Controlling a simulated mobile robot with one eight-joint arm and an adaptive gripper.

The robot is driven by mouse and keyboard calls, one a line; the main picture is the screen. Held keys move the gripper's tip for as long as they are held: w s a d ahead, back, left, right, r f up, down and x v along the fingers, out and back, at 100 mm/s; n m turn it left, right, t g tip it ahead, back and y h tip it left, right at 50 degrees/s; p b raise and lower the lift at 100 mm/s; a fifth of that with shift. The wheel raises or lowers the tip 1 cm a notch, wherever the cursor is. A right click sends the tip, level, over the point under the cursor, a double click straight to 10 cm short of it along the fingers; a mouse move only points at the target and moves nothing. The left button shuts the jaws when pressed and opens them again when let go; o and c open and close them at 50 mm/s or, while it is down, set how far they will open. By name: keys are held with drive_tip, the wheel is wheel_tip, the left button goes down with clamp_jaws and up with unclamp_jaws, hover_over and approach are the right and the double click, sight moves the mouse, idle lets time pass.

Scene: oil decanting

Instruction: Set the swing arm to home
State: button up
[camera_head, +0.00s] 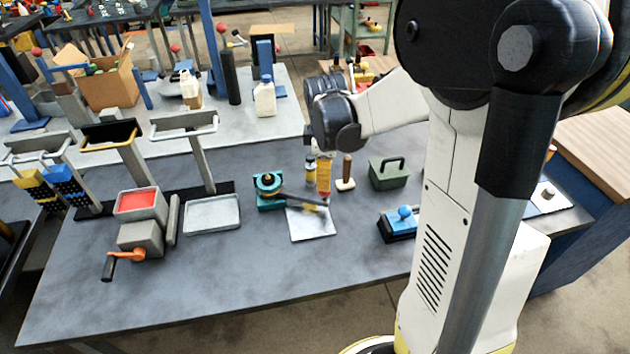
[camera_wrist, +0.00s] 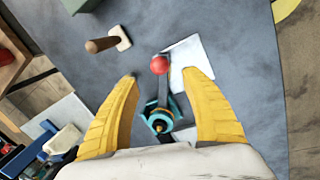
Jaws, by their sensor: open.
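The swing arm is a dark bar (camera_head: 297,201) on a teal hub (camera_head: 268,188) in the middle of the bench, reaching right over a pale square plate (camera_head: 312,225). In the wrist view the teal hub (camera_wrist: 160,120) is low between the fingers, and the bar runs up to a red ball knob (camera_wrist: 159,64). My gripper (camera_wrist: 160,77) has yellow fingers, spread open on either side of the bar, with the knob just beyond the tips. In the head view my gripper (camera_head: 323,180) points down at the bar's right end, partly hiding it. I see no contact.
A wooden-handled tool (camera_head: 346,174) and a green box with a handle (camera_head: 388,173) stand right of the gripper. A blue-knobbed device (camera_head: 401,222) is at front right. A grey tray (camera_head: 212,214) and an orange-cranked unit (camera_head: 139,236) are left. The front bench is clear.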

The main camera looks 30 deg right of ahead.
drive_tip(key=f+b, duration=0.1)
drive_tip(key=f, duration=0.2)
drive_tip(key=w+f, duration=0.1)
drive_tip(key=f, duration=0.2)
drive_tip(key=d+f+b, duration=0.1)
drive_tip(key=f, duration=0.2)
drive_tip(key=shift+w+b, duration=0.25)
drive_tip(key=shift+b, duration=0.1)
clamp_jaws()
drive_tip(key=shift+a, duration=0.1)
